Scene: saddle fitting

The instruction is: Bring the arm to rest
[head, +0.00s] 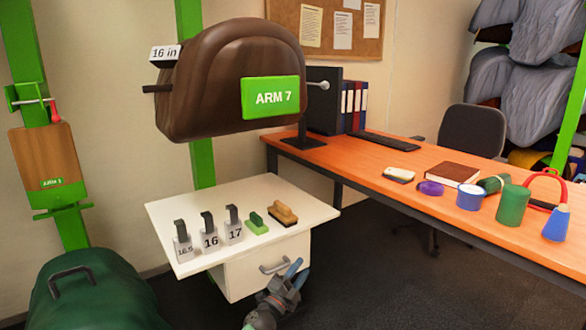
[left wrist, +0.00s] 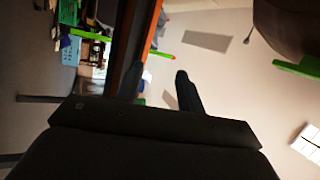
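My left gripper (head: 296,275) is low at the bottom middle of the head view, in front of the white drawer cabinet, with nothing in it. Its two fingers stand apart in the left wrist view (left wrist: 160,85), with only background between them. My right gripper is in neither view. A brown saddle-shaped body (head: 205,85) with a green ARM 7 plate (head: 270,97) is up on a green post (head: 202,162). A "16 in" tag (head: 165,54) is at its upper left. The gripper is well below it and apart from it.
The white cabinet top (head: 310,212) holds several numbered tags (head: 210,238) and two brushes (head: 284,213). An orange desk (head: 345,155) with jars and a book (head: 452,173) runs right. A green rounded body (head: 90,295) is at lower left. Dark floor (head: 370,270) is open right of the gripper.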

